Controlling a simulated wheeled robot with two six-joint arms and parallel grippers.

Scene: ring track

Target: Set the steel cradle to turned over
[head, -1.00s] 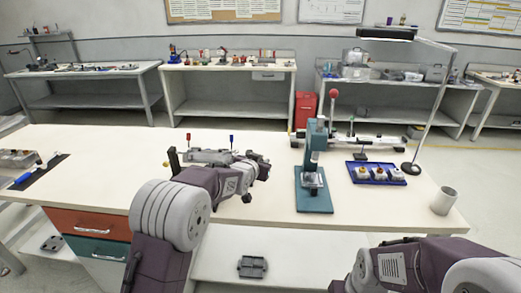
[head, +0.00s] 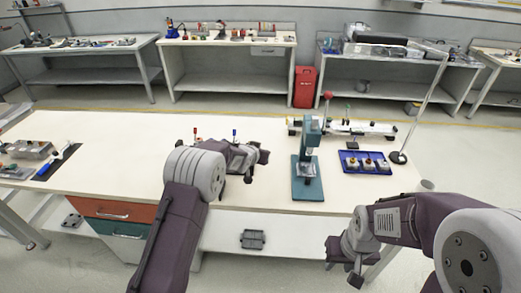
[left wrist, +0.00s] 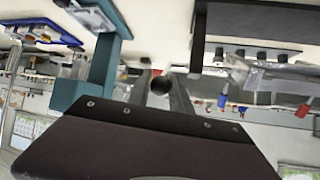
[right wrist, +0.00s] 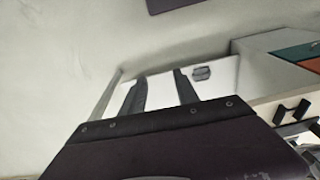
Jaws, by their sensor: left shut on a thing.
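The steel cradle (left wrist: 265,70) appears to be the grey metal fixture at the right of the left wrist view, which is upside down. How the knob joins the cradle is hidden. In the head view the left gripper (head: 250,172) is low over the bench. My right gripper (head: 348,270) is open and empty in front of the bench.
A teal press (head: 308,188) stands right of the left gripper. Beyond it are a blue tray (head: 366,163) with several small parts and a lamp stand (head: 400,157). A grey item (head: 253,239) lies on the lower shelf.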

